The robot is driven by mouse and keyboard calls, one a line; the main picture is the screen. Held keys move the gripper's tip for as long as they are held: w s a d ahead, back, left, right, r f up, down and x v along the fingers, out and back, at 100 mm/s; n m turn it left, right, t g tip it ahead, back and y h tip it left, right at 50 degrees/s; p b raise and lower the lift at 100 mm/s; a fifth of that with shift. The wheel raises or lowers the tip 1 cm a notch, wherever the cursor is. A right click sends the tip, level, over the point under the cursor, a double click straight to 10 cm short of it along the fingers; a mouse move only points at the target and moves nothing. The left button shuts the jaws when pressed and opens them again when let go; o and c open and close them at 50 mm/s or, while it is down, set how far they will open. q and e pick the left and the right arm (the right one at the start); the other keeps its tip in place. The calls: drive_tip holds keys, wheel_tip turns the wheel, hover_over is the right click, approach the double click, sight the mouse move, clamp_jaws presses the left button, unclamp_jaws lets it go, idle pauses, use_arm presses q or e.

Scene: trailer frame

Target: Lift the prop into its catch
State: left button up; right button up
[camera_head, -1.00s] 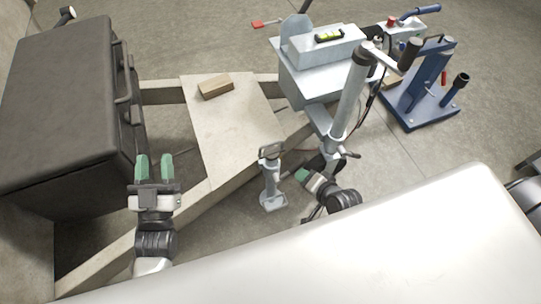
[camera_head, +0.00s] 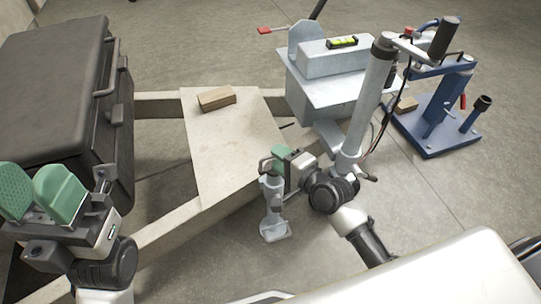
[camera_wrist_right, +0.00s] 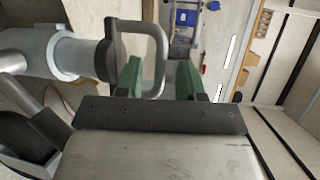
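The grey metal prop (camera_head: 272,205) stands upright on a flat foot beside the trailer frame's angled beam. My right gripper (camera_head: 276,160) is at its upper end. In the right wrist view, a grey loop handle (camera_wrist_right: 159,62) crosses the gap between the parted green fingers of the right gripper (camera_wrist_right: 160,85). I cannot tell whether they touch it. My left gripper (camera_head: 37,190) is open and empty at the left, in front of the black box. I cannot make out the catch.
A black box (camera_head: 55,85) fills the left. A plate (camera_head: 225,145) on the frame (camera_head: 165,105) carries a wooden block (camera_head: 216,98). A grey post (camera_head: 372,100) stands just right of my right arm, with a blue stand (camera_head: 435,125) beyond it.

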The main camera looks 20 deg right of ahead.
drive_tip(key=shift+b+x, duration=0.5)
drive_tip(key=shift+x, duration=1.35)
clamp_jaws()
